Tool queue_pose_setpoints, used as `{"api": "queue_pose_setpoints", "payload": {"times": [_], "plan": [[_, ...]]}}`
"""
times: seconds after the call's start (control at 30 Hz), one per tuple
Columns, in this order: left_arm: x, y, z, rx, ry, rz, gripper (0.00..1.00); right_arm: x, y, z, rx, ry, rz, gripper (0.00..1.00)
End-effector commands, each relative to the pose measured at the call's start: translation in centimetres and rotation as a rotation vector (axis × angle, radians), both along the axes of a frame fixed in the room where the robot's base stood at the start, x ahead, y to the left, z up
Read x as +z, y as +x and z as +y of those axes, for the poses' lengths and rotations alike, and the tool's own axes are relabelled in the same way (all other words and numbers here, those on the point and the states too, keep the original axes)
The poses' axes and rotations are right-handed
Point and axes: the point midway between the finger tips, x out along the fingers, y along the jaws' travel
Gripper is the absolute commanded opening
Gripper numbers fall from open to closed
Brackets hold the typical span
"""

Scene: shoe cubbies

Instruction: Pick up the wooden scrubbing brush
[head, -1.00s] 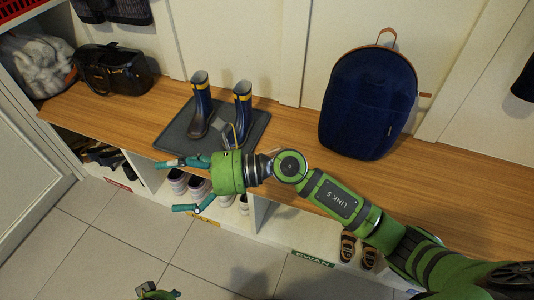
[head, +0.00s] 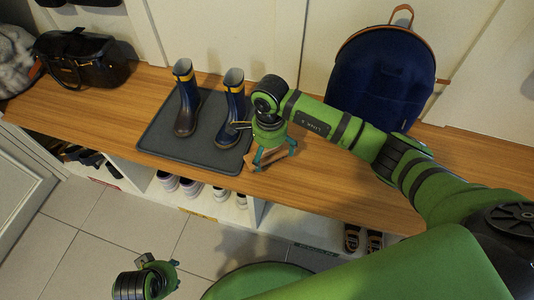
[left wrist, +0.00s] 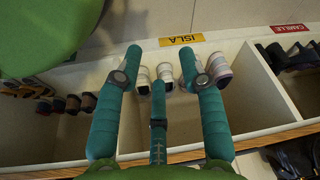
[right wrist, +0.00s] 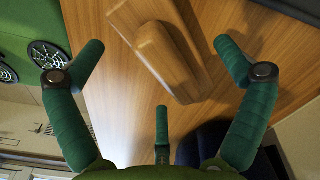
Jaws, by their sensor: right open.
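The wooden scrubbing brush (right wrist: 168,62) lies on the wooden bench, a light brown block with a raised rounded grip on top. In the head view the brush (head: 280,152) is mostly hidden under my right gripper (head: 275,162). My right gripper is open above the brush, pointing down. In the right wrist view its fingers stand apart, with the brush ahead between the two side fingers and no contact visible. My left gripper (left wrist: 160,75) is open and empty in front of the shoe cubbies; it also shows low in the head view (head: 158,264).
Navy boots (head: 187,105) stand on a dark grey tray (head: 165,140) left of my right gripper. A blue backpack (head: 375,85) stands behind my right arm. A black bag (head: 80,60) sits at the far left. Cubbies below the bench (head: 320,180) hold shoes.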

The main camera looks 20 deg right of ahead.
Motion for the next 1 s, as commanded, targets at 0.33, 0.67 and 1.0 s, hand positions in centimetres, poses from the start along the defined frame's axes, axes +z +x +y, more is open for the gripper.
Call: {"api": "queue_pose_setpoints", "payload": {"times": [0.33, 0.67, 1.0], "plan": [[1.2, 0.0, 0.1, 0.001, 0.001, -0.006, 0.4, -2.0, 0.0, 0.0, 0.0, 0.002, -0.002, 1.0], [1.2, 0.1, 0.0, 0.001, 0.0, -0.007, 0.4, -2.0, 0.0, 0.0, -0.001, 0.002, -0.001, 0.35], [1.2, 0.1, 0.0, 0.001, 0.0, -0.008, 0.4, -1.8, 0.0, 0.0, -0.001, 0.001, -0.001, 0.29]]}}
